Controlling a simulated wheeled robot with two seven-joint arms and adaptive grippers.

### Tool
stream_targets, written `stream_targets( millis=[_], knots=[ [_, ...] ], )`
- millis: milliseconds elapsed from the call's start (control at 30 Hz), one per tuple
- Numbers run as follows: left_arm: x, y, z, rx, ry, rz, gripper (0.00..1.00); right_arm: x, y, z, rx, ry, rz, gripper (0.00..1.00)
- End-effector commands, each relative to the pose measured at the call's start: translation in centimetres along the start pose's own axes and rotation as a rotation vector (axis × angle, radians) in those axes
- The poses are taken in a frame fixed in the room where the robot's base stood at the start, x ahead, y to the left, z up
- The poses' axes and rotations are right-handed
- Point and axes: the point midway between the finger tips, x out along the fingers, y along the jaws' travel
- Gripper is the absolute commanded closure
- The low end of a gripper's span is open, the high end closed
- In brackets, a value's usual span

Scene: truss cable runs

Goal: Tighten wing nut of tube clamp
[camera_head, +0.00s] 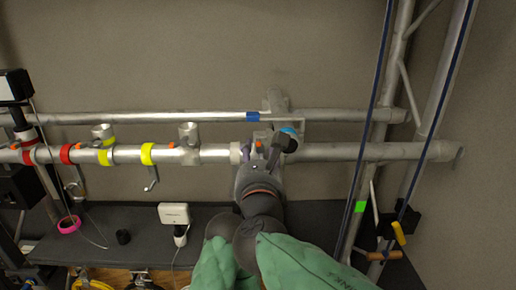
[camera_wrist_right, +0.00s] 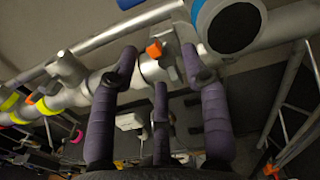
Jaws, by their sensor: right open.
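My right gripper (camera_head: 268,148) is at the lower horizontal truss tube, right of the middle in the head view, and hides part of the tube there. In the right wrist view its purple fingers (camera_wrist_right: 159,65) are spread open with nothing held between them. A silver tube clamp (camera_wrist_right: 150,70) sits on the tube between the fingertips. A small orange piece (camera_wrist_right: 154,49), perhaps its wing nut, stands between the two upper fingers, apart from them. The orange piece also shows in the head view (camera_head: 258,143). My left gripper is not in view.
A dark round thing with a blue rim (camera_wrist_right: 230,22) is close to the right finger. Another clamp (camera_head: 189,135) and yellow-banded fittings (camera_head: 148,154) are left along the tube. A blue cable (camera_head: 372,100) runs down at right. A white box (camera_head: 173,213) is on the dark shelf below.

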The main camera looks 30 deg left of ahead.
Motion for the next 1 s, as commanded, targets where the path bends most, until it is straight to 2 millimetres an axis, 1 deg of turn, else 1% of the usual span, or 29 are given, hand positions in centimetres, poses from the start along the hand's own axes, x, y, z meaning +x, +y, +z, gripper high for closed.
stream_targets(
  millis=[33, 100, 200, 500, 533, 567, 600, 667, 700, 1000],
  knots=[
    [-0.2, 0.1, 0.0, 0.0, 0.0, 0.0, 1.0, 0.6, 0.0, 0.1, 0.0, 0.001, -0.001, 0.54],
    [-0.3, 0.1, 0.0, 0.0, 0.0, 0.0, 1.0, 1.2, -0.1, 0.0, 0.001, 0.001, -0.002, 0.54],
    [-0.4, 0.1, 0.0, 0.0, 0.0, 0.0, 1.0, 1.7, 0.0, 0.0, 0.0, 0.001, -0.001, 0.54],
    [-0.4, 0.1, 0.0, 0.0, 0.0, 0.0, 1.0, 1.9, 0.0, -0.1, 0.0, 0.0, 0.0, 0.54],
    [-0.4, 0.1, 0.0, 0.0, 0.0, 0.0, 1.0, 1.9, 0.0, -0.1, 0.0, 0.0, 0.0, 0.56],
    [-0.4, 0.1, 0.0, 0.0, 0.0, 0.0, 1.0, 1.9, 0.0, -0.1, 0.0, 0.0, 0.0, 0.65],
    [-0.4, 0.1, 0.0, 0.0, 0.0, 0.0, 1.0, 1.9, 0.0, -0.1, 0.0, 0.0, 0.0, 0.76],
    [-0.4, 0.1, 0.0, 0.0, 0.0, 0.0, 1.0, 1.8, 0.0, -0.1, 0.0, 0.001, 0.0, 0.93],
    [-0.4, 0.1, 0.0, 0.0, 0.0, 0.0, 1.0, 1.8, 0.0, -0.1, 0.0, 0.001, 0.0, 1.0],
    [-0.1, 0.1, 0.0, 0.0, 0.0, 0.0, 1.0, 1.8, 0.0, -0.1, 0.015, 0.0, 0.0, 1.0]
  ],
)
